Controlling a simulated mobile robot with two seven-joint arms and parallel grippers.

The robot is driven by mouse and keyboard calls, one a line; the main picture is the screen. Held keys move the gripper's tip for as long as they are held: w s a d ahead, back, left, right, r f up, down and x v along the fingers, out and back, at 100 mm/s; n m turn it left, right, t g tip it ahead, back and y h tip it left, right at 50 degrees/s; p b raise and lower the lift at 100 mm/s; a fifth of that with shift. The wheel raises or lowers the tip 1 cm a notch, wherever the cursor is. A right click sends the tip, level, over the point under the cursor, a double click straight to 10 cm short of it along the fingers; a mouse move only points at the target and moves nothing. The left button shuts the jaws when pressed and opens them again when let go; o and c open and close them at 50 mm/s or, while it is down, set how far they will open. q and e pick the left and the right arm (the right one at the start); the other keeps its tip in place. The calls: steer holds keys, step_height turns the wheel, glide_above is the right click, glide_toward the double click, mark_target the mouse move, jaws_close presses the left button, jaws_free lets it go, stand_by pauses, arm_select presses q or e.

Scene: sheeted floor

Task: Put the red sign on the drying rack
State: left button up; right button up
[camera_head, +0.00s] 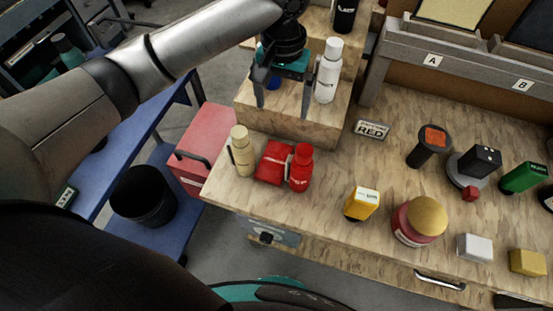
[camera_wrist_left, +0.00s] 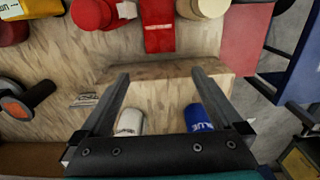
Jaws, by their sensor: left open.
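A small flat plate lettered RED (camera_head: 371,130) lies on the wooden bench top; its edge also shows in the wrist view (camera_wrist_left: 84,99). No larger red sign panel is clearly visible. A grey slotted frame marked A and B (camera_head: 452,75), which looks like the drying rack, stands at the back right and holds a yellow panel (camera_head: 455,10). My left gripper (camera_head: 283,100) is open, fingers pointing down over the wooden step, left of the plate. Its fingers (camera_wrist_left: 160,75) hold nothing. A white spray can (camera_head: 327,72) stands beside it. My right gripper is not in view.
A wooden step (camera_head: 290,126) carries the cans, including a blue one (camera_wrist_left: 197,117). Red (camera_head: 301,168) and cream (camera_head: 242,152) bottles stand in front. Bare bench surrounds the plate.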

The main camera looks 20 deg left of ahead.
arm_select(q)
steer(key=b, duration=0.2)
glide_above(280, 148)
step_height(280, 148, down, 8)
steer(key=shift+w+f, duration=0.15)
steer(key=shift+f, duration=0.5)
step_height(280, 148, down, 5)
steer(key=shift+b, duration=0.65)
steer(key=c, duration=1.3)
steer(key=shift+r, duration=0.2)
